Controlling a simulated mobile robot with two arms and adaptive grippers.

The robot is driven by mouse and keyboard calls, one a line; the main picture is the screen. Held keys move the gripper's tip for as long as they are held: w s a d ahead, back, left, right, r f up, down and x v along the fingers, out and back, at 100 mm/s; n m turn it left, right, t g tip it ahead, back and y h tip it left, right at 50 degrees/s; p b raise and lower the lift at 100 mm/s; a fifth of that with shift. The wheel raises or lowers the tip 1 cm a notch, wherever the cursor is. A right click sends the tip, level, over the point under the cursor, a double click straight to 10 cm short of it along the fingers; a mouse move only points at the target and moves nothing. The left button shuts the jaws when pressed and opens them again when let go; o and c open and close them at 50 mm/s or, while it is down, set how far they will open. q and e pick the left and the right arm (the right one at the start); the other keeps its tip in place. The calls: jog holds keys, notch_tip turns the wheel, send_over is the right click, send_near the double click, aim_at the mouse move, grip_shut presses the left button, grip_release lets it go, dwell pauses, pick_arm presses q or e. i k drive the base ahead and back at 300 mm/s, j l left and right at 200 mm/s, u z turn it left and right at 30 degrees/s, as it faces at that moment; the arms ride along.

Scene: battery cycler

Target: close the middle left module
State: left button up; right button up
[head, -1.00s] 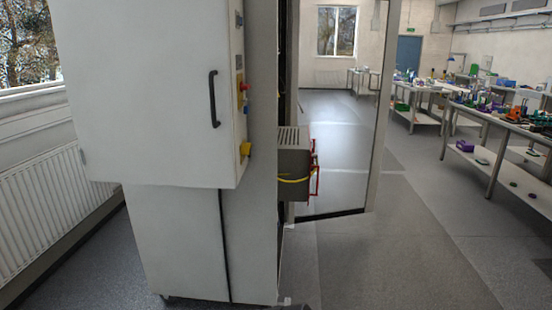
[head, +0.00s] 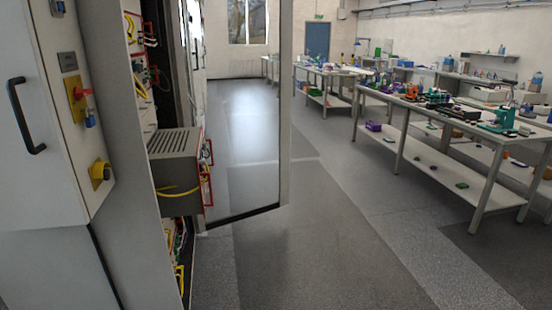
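In the head view a grey box-shaped module (head: 176,143) with a slotted top sticks out of the open side of the tall cabinet. A red handle or frame is on its outer face, and a yellow cable (head: 178,191) runs along its lower side. More modules with red handles and yellow cables show inside the cabinet above and below it, partly hidden by the cabinet wall. I cannot tell from this angle which column the protruding module belongs to. Neither of my grippers is in view.
A glass door (head: 285,100) stands open behind the module. Workbenches (head: 425,104) line the right. The grey floor (head: 320,240) between is clear.

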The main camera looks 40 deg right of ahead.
aim_at(174, 154)
jog(key=i+l+z, duration=0.15)
jog(key=l, duration=0.3)
jog(key=l+z, duration=0.2)
jog(key=l, duration=0.2)
jog(key=i+l+z, duration=0.15)
jog(key=l, duration=0.25)
jog(key=i+l+u, duration=0.15)
jog(key=u, duration=0.2)
jog(key=i+l+u, duration=0.4)
jog(key=l, duration=0.25)
jog(key=l+u, duration=0.2)
jog(key=i+l+u, duration=0.2)
jog(key=l, duration=0.3)
jog(key=k, duration=0.1)
